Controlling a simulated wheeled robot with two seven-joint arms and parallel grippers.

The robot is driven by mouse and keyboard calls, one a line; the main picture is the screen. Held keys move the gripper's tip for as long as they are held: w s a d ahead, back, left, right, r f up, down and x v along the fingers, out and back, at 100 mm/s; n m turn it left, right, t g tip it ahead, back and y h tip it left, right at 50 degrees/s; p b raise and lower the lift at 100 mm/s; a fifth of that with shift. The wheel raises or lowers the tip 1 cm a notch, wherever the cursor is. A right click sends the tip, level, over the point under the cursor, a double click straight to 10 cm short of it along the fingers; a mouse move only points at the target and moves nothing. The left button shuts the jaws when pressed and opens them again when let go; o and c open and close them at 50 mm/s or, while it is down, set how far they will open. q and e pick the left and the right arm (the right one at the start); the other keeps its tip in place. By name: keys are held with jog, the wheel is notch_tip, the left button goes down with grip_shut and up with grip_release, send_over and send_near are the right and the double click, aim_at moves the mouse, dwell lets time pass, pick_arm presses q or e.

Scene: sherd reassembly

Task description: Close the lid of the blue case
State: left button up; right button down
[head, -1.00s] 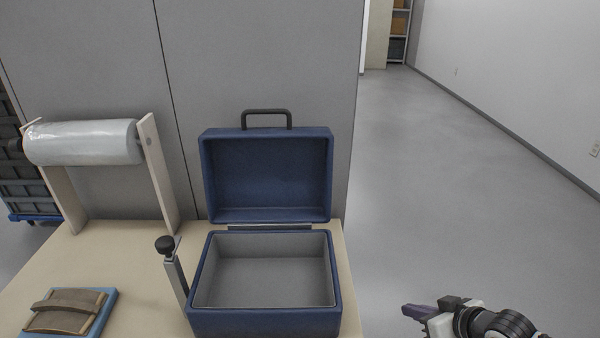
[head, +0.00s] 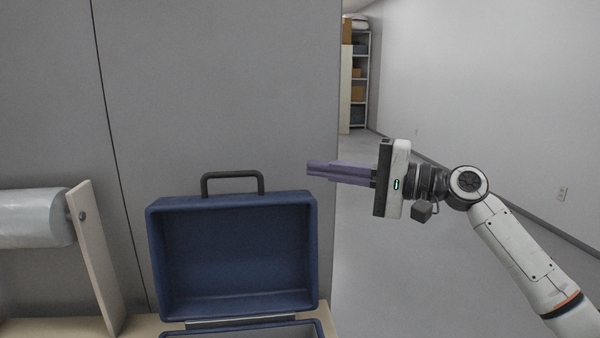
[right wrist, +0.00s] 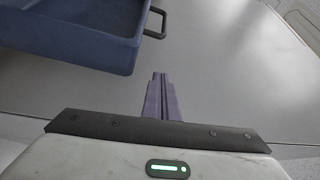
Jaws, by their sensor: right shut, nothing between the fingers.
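The blue case stands on the table with its lid (head: 235,255) open and upright, its inside facing me. A dark handle (head: 232,176) sticks up from the lid's top edge. Only a strip of the case's lower box (head: 250,331) shows at the bottom of the head view. My right gripper (head: 310,169) is shut and empty, raised to the right of the lid, its fingers pointing left near handle height and apart from the lid. In the right wrist view the shut fingers (right wrist: 159,78) point toward the grey panel, with the lid (right wrist: 75,30) at upper left. My left gripper is not in view.
A roll of clear wrap (head: 35,218) on a wooden stand (head: 97,255) is at the left. A grey partition (head: 240,80) rises behind the case. Open floor lies to the right, with a shelf (head: 358,80) far back.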

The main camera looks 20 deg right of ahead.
aim_at(277, 192)
jog(key=p+x, duration=0.1)
jog(key=x, duration=0.7)
jog(key=shift+w+a, duration=0.1)
jog(key=shift+a, duration=0.05)
jog(key=shift+s+a+f, duration=0.1)
jog(key=shift+s+a, duration=0.55)
jog(key=shift+s, duration=0.1)
jog(key=shift+s+a+p, duration=0.25)
jog(key=shift+s+p, duration=0.05)
jog(key=shift+s, duration=0.3)
jog(key=shift+s+a, duration=0.1)
jog(key=shift+s, duration=0.1)
